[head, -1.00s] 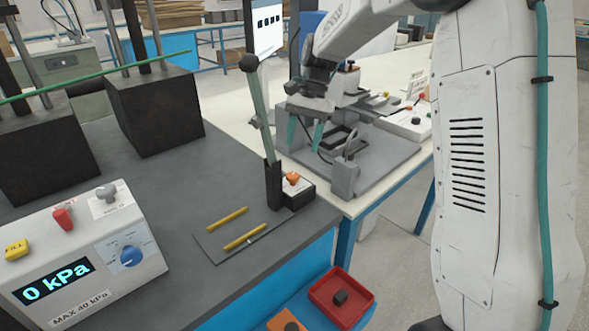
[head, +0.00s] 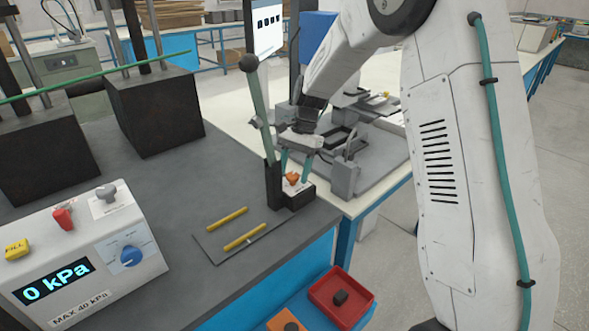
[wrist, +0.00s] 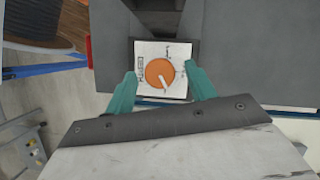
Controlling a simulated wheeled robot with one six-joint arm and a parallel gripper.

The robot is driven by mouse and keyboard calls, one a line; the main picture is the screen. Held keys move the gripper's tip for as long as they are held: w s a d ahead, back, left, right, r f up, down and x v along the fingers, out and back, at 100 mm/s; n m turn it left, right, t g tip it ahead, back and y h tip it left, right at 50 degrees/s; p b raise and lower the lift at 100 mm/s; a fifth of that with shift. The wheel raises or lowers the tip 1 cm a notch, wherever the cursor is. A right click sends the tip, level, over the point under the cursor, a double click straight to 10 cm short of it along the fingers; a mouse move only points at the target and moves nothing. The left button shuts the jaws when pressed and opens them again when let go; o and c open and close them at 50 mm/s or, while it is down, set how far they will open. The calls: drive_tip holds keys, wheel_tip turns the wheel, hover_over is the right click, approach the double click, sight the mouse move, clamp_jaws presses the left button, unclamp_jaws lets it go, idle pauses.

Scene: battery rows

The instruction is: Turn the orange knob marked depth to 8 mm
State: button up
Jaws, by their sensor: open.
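The orange knob (wrist: 160,73) sits on a white plate (wrist: 177,51) with printed marks, on top of a small dark box; the print is too small to read surely. A white pointer line on the knob points to the lower right in the wrist view. In the head view the knob (head: 292,179) is beside the base of a green lever. My gripper (wrist: 162,88) is open, with one teal finger on each side of the plate and the knob between them in the picture. In the head view my gripper (head: 295,168) is right above the knob; I cannot tell whether it touches.
The upright green lever (head: 258,100) with a black ball stands close to my gripper's left. A pressure unit (head: 75,255) reading 0 kPa is at the front left. Two yellow rods (head: 228,219) lie on a dark plate. A red tray (head: 322,300) is below the bench edge.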

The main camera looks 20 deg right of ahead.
drive_tip(key=c, duration=1)
drive_tip(key=shift+o, duration=0.2)
drive_tip(key=shift+n, duration=0.3)
drive_tip(key=n+h, duration=0.1)
drive_tip(key=n, duration=0.1)
drive_tip(key=n+g, duration=0.1)
drive_tip(key=n, duration=0.2)
drive_tip(key=shift+w+a+h, duration=0.15)
drive_tip(key=shift+a+h, duration=0.05)
drive_tip(key=shift+h, duration=0.2)
drive_tip(key=n+h, duration=0.1)
drive_tip(key=n, duration=0.2)
drive_tip(key=n+h, duration=0.1)
drive_tip(key=n, duration=0.2)
drive_tip(key=shift+a+g, duration=0.15)
drive_tip(key=shift+g, duration=0.15)
drive_tip(key=shift+n, duration=0.3)
drive_tip(key=o, duration=1)
drive_tip(key=shift+c, duration=0.2)
